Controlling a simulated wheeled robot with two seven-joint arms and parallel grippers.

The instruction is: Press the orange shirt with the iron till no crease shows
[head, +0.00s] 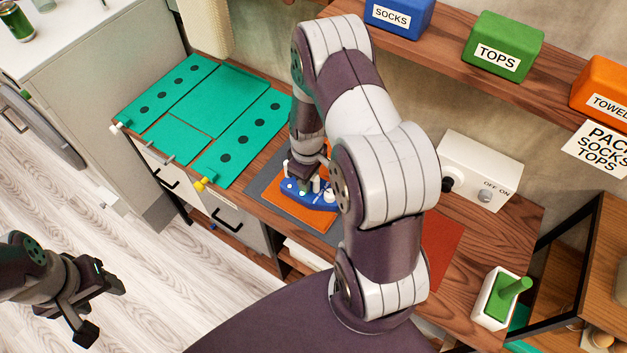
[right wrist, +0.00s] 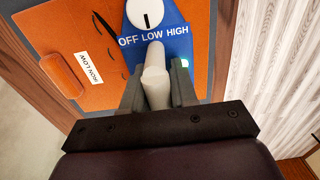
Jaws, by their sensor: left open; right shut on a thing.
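The orange shirt (head: 290,211) lies flat on a dark grey mat (head: 262,178), partly hidden by my right arm. In the right wrist view the shirt (right wrist: 75,45) has an "IRON LOW" label (right wrist: 89,67) and dark crease lines (right wrist: 110,45) beside the iron. The blue iron (head: 318,205) rests on the shirt. In the right wrist view the iron (right wrist: 178,45) has a white dial whose black mark points towards LOW, and a small green light. My right gripper (right wrist: 156,88) is shut on its white handle. My left gripper (head: 103,308) is open and empty over the floor.
A teal folding board (head: 200,105) lies at the left of the wooden counter. A white OFF/ON box (head: 482,172), a red patch (head: 443,245) and a green-handled thing in a white holder (head: 502,298) are to the right. Labelled bins, including TOPS (head: 503,45), stand on the shelf.

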